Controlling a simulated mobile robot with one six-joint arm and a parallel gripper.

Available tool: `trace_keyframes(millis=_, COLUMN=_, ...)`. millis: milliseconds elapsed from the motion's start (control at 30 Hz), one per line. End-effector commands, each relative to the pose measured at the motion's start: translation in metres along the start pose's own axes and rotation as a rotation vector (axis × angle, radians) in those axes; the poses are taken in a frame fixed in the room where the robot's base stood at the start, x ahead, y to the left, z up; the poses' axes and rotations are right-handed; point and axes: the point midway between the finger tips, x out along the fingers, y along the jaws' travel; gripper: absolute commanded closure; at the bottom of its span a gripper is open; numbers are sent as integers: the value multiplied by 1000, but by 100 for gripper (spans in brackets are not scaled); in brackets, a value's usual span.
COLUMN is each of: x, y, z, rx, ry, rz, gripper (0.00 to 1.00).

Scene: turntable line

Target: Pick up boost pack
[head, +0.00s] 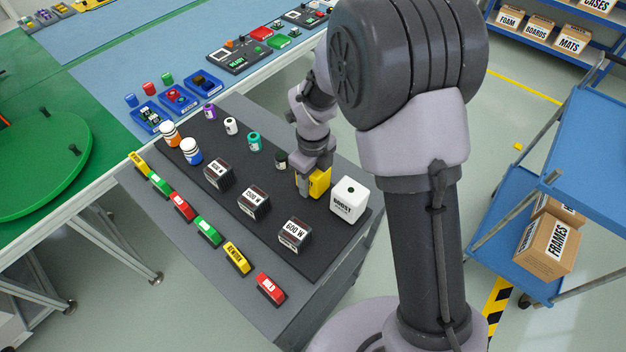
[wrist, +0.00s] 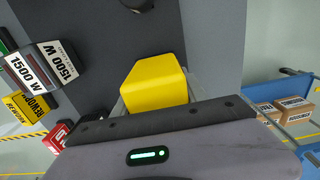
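A white box (head: 349,199) with a dark hole in its top and lettering that seems to read BOOST stands on the dark mat, at its right end. My gripper (head: 314,182) is just left of it, down at a yellow block (head: 320,183). In the wrist view the yellow block (wrist: 155,84) lies between my two fingers (wrist: 156,98), a grey finger along each side. I cannot tell whether they press on it. The block's lower part is hidden. The white box cannot be made out in the wrist view.
Dark blocks with white watt labels (head: 295,235) stand in a row on the mat (head: 318,262). Several small jars (head: 231,126) stand behind them. Coloured tags (head: 237,258) line the grey bench's front edge. A blue cart (head: 590,130) stands at the right.

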Motion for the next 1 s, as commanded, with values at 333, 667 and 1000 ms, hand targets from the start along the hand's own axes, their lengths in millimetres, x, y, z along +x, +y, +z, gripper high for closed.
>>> trace_keyframes(millis=333, x=0, y=0, z=0, rx=0, ry=0, rz=0, gripper=100)
trace_keyframes(millis=667, x=-19, y=-1, z=1, rx=0, ry=-4, rz=-2, gripper=100)
trace_keyframes(millis=1000, x=-93, y=-1, z=1, rx=-1, ry=-3, rz=-2, gripper=100)
